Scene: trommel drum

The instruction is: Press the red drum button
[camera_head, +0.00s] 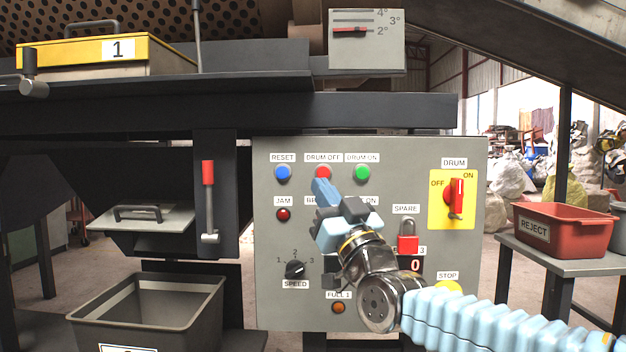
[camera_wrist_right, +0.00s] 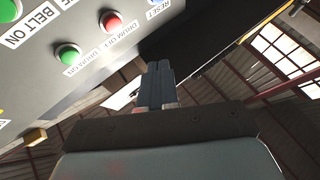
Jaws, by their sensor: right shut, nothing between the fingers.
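The red DRUM OFF button (camera_head: 323,172) is on the grey control panel (camera_head: 265,240), between the blue RESET button (camera_head: 283,173) and the green DRUM ON button (camera_head: 362,173). In the right wrist view the red button (camera_wrist_right: 111,21) is up and left of the fingertips. My right gripper (camera_head: 321,186) is shut and empty, its fingertips just below the red button in the head view. Its closed fingers (camera_wrist_right: 158,68) also show in the wrist view. The gap in depth to the panel is hard to judge. My left gripper is not in view.
A red DRUM switch (camera_head: 455,198) on a yellow plate and a padlocked SPARE switch (camera_head: 408,242) sit right of my gripper. A red-handled lever (camera_head: 208,180) stands left of the panel. A red REJECT bin (camera_head: 565,228) is on a table at right.

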